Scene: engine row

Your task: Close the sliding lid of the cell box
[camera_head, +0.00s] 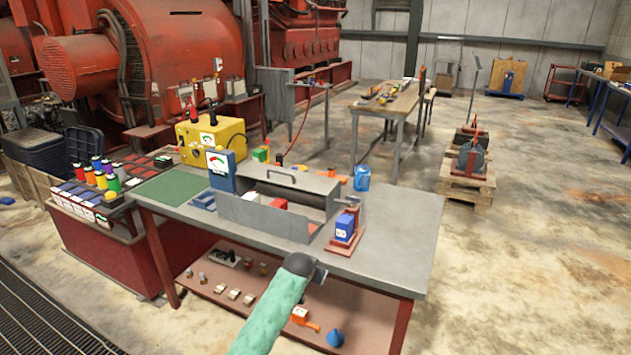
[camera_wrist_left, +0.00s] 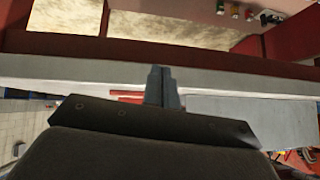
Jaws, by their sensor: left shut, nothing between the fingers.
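The cell box is a long grey metal box (camera_head: 262,219) on the workbench in the head view. Its lid (camera_head: 302,183), a grey plate with a dark bar handle (camera_head: 281,176), lies over the rear part. The front part is open and shows red and white things inside. My left gripper (camera_head: 319,274), on a green-sleeved arm, is at the bench's front edge, in front of the box and apart from it. In the left wrist view its fingers (camera_wrist_left: 161,87) are shut with nothing between them. My right gripper is in neither view.
A blue gauge (camera_head: 221,170) stands at the box's left end. A blue block on a red stand (camera_head: 345,230) is close to its right end. A blue cup (camera_head: 362,178) is behind. The bench's right part (camera_head: 400,235) is clear. Small parts lie on the lower shelf.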

